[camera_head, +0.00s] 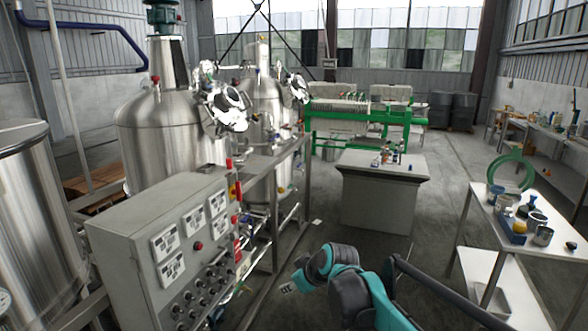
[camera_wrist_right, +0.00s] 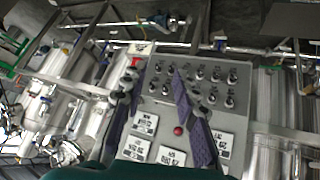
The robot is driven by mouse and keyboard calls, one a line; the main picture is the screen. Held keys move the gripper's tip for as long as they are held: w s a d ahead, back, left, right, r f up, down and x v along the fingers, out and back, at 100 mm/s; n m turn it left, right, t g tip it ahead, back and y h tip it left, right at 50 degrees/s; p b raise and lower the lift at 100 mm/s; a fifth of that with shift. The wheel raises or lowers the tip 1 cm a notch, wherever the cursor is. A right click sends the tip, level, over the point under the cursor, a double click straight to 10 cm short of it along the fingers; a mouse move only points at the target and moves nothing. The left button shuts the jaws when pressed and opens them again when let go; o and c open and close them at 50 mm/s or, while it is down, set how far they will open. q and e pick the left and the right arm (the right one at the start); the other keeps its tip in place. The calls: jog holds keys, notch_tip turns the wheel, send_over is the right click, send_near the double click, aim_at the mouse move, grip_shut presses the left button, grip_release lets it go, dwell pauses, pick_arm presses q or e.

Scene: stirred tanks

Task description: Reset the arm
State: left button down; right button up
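My right arm, teal and dark grey, comes in from the bottom of the head view and bends towards the control cabinet. Its gripper cannot be made out clearly there. In the right wrist view my right gripper (camera_wrist_right: 156,82) shows two purple-padded fingers spread apart with nothing between them. The grey control panel (camera_wrist_right: 165,112) lies beyond the fingers and appears upside down. The same control cabinet (camera_head: 165,245) stands at the lower left of the head view, with knobs, white labels and red buttons. I cannot tell the exact gap between fingers and panel. My left gripper is not in view.
Steel tanks (camera_head: 170,140) and a pipe frame stand behind the cabinet. A grey pedestal (camera_head: 375,200) with small bottles stands at the centre. A white table (camera_head: 500,225) with cups and a green ring is at the right. Open floor (camera_head: 440,180) lies between them.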

jog(key=s+d+f+m+h, duration=0.1)
jog(key=s+d+f+m, duration=0.1)
jog(key=s+d, duration=0.4)
jog(key=s+d+f+m+h, duration=0.2)
jog(key=s+d, duration=0.4)
jog(key=s, duration=0.7)
jog(key=s+d+f+m+h, duration=0.1)
jog(key=s+d+f+m, duration=0.3)
jog(key=s, duration=0.5)
jog(key=shift+s+d+m+h, duration=0.3)
jog(key=shift+d+m, duration=0.5)
jog(key=shift+d, duration=0.45)
jog(key=shift+w+r, duration=0.1)
